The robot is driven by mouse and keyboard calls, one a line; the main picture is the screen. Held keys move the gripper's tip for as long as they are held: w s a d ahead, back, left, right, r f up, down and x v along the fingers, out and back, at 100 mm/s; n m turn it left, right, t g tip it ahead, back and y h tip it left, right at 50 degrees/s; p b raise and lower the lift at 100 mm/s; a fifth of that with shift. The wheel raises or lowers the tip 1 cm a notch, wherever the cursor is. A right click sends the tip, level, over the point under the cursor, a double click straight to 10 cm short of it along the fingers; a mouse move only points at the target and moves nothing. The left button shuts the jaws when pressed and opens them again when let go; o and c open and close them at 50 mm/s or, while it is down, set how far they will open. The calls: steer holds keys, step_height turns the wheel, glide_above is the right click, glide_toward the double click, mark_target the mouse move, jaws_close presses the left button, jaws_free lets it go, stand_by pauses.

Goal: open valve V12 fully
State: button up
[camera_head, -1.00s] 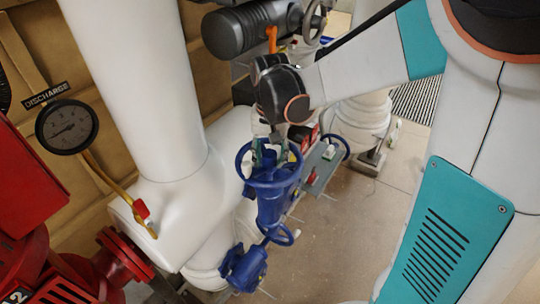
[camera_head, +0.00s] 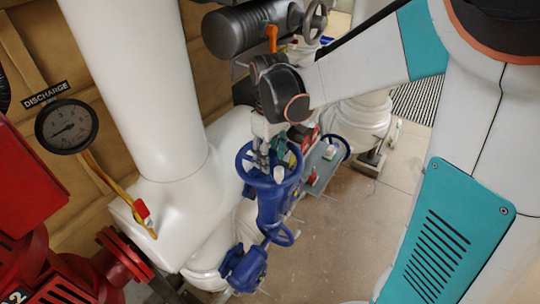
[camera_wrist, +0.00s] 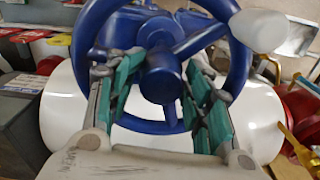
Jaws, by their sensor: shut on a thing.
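The blue handwheel (camera_head: 246,185) sits on top of a blue valve (camera_head: 268,212) beside the white pipework in the head view. In the wrist view the handwheel (camera_wrist: 235,75) fills the upper middle, with a hub, spokes and a pale knob (camera_wrist: 258,30) on its rim. My gripper (camera_head: 270,160) reaches down into the wheel. In the wrist view my gripper (camera_wrist: 162,85) has its green-padded fingers on either side of the hub, shut on the handwheel. Exact finger contact is partly hidden. No V12 label is readable on this valve.
A second blue valve body (camera_head: 243,268) lies lower on the line. A grey plate with small parts (camera_head: 322,165) is just right of the wheel. A grey actuator (camera_head: 245,30) hangs above. A discharge gauge (camera_head: 67,127) and red equipment stand left. Floor at right is open.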

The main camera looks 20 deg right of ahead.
steer(key=n, duration=0.5)
steer(key=shift+s+a+f, duration=0.1)
steer(key=shift+s+f, duration=0.15)
steer(key=shift+o, duration=0.3)
steer(key=n, duration=0.4)
steer(key=shift+o, duration=0.9)
steer(key=shift+r+n, duration=0.1)
steer(key=shift+n, duration=0.7)
steer(key=o, duration=0.7)
steer(key=shift+w+r, duration=0.1)
steer(key=shift+c, duration=0.2)
steer(key=shift+w, duration=0.1)
steer(key=shift+r, duration=0.15)
